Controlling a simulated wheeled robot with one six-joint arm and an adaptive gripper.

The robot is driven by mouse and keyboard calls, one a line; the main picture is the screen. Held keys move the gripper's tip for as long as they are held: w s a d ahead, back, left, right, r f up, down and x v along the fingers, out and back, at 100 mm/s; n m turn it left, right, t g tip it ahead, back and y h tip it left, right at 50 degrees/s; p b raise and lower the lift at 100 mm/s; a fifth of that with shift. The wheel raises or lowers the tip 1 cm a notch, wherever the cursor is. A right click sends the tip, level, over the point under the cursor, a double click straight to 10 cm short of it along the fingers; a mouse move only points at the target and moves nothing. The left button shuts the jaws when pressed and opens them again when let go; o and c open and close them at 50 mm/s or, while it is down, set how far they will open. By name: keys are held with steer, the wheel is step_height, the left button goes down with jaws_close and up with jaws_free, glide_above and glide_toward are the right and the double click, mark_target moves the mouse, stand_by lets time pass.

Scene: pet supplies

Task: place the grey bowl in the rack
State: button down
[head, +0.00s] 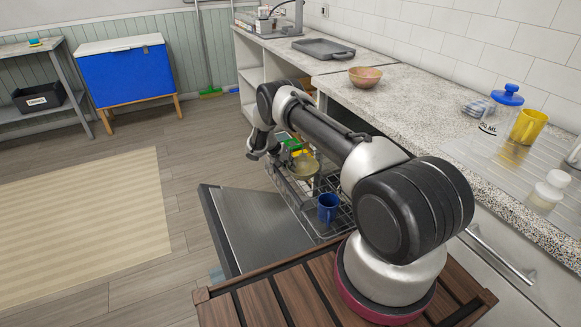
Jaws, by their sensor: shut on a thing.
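My gripper (284,153) is at the end of my arm, low over the far part of the wire rack (338,229). A grey, slightly olive bowl (304,170) is at its fingertips, and the gripper is shut on it. The bowl is within the rack's outline; I cannot tell whether it touches the wires. The rack is pulled out of the open dishwasher, above its lowered door (257,228). My arm hides part of the rack and of the gripper.
A blue mug (327,207) stands in the near part of the rack. Small green and yellow things show beside the gripper. On the counter are a brown bowl (365,76), a jar with a blue lid (501,107) and a yellow mug (528,127).

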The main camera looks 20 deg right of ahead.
steer(key=shift+f, duration=0.1)
steer(key=c, duration=1.6)
jaws_free()
